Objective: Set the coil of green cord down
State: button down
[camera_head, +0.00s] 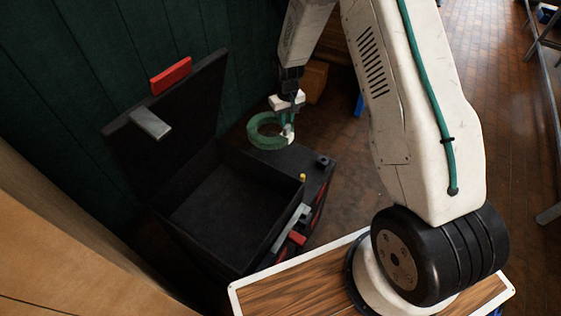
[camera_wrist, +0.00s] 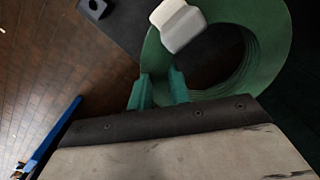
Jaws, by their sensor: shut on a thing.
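The coil of green cord (camera_head: 262,141) is a thick green ring with a pale tie or tag on it. My gripper (camera_head: 287,128) is shut on the near edge of the coil and holds it by the back corner of an open black case (camera_head: 300,188). I cannot tell whether the coil touches the case or hangs above it. In the wrist view the coil (camera_wrist: 262,75) fills the upper right, and the teal fingers of my gripper (camera_wrist: 160,88) meet its rim beside the white tag (camera_wrist: 178,25).
The case's lid (camera_head: 170,125) stands open at the left, with a red piece (camera_head: 171,75) at its top. A yellow knob (camera_head: 302,177) sits on its rim. A wooden box (camera_head: 314,80) stands behind. A green wall (camera_head: 100,50) is at the left.

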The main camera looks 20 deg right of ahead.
aim_at(285, 159)
notch_tip(285, 159, down, 18)
jog(key=shift+w+a+r, duration=0.1)
jog(key=shift+w+r, duration=0.05)
jog(key=shift+r, duration=0.05)
dwell(0.4)
jog(key=shift+f, duration=0.15)
jog(key=c, duration=1.3)
grip_release()
